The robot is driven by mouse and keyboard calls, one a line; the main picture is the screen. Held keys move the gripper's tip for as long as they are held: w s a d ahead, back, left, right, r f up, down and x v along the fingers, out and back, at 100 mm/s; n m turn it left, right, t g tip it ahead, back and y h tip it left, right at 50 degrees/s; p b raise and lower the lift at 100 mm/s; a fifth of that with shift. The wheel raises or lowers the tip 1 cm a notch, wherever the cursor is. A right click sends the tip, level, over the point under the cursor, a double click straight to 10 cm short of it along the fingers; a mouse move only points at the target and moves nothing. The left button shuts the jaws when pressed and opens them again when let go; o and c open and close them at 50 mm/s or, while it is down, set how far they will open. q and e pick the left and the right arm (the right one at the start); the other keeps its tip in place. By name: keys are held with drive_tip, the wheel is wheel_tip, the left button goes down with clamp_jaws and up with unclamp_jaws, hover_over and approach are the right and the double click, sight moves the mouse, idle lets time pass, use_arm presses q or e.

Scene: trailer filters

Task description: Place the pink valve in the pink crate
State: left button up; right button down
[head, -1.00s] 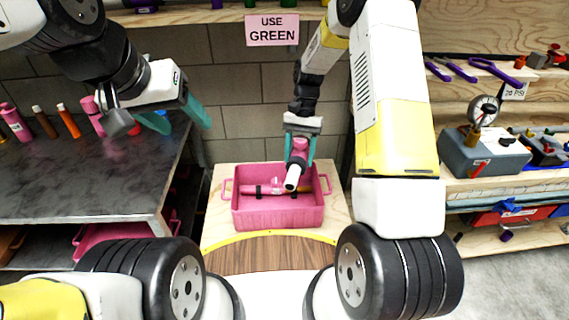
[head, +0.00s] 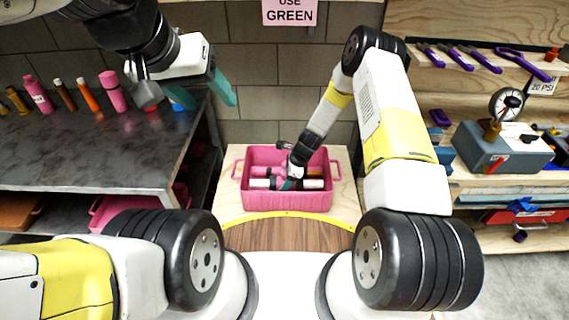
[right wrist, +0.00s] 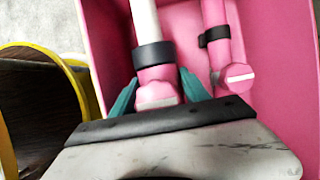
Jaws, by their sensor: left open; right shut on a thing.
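The pink crate (head: 282,203) stands on a light wooden surface in the middle of the head view. My right gripper (head: 290,183) is down inside it, partly hidden by its own wrist. It is shut on the pink valve (right wrist: 157,78), which has a black band and a white pipe end; its teal fingers sit on both sides of it in the right wrist view. The valve's white end (head: 260,183) lies low in the crate, pointing left. My left gripper (head: 203,92) is open and empty above the dark table's right edge.
Another pink valve with a black band (right wrist: 221,48) lies in the crate beside the held one. Several bottles stand on the dark table (head: 80,150) at left. Shelves with purple tools and a gauge (head: 506,103) stand at right. A yellow-edged wooden piece (head: 285,232) is in front.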

drive_tip(key=shift+f, duration=1.9)
drive_tip(key=c, duration=0.6)
unclamp_jaws()
drive_tip(key=shift+f, duration=0.1)
drive_tip(key=shift+o, duration=0.2)
